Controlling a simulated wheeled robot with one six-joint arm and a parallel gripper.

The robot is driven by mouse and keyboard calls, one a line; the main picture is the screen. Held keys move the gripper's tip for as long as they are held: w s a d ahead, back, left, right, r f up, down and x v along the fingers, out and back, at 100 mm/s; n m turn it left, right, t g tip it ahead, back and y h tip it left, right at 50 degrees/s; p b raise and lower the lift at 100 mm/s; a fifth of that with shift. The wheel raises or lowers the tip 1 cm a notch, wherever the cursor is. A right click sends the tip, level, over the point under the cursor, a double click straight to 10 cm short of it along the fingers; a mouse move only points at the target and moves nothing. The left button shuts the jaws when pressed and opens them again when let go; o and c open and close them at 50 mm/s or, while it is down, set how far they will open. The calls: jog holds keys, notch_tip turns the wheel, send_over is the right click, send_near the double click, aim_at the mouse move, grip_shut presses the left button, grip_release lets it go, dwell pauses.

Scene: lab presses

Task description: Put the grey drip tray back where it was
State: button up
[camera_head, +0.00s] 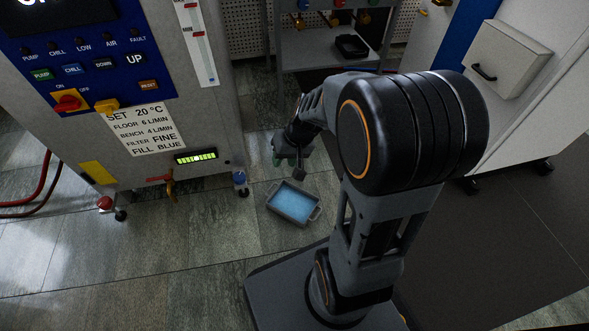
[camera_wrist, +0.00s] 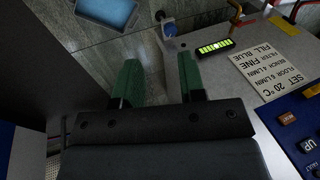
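The grey drip tray (camera_head: 284,216) sits on the tiled floor in front of the control cabinet, with blue liquid in it and a handle at each end. It is partly cut off at the top left of the wrist view (camera_wrist: 104,27). My gripper (camera_head: 289,168) is in the air above and behind the tray in the head view, apart from it. In the wrist view its green-padded fingers (camera_wrist: 160,70) stand apart with nothing between them.
The cabinet (camera_head: 215,110) carries a panel, a label and a lit green gauge (camera_head: 196,156). A blue-knobbed valve (camera_head: 240,178) and a brass tap (camera_head: 171,190) are low at its front. A dark tray (camera_head: 351,46) lies on a bench behind.

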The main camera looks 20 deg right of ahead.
jog(key=s+a+r+n+h, duration=0.1)
jog(key=s+r+h, duration=0.2)
jog(key=s+r, duration=0.3)
jog(key=s, duration=0.3)
jog(key=shift+s+a+r+n+t, duration=0.15)
jog(key=shift+s+r+n+t, duration=0.15)
jog(key=shift+r, duration=0.1)
jog(key=shift+w, duration=0.1)
notch_tip(320, 180, up, 39)
jog(key=t+p, duration=0.1)
jog(key=p, duration=3.6)
jog(key=shift+a, duration=0.2)
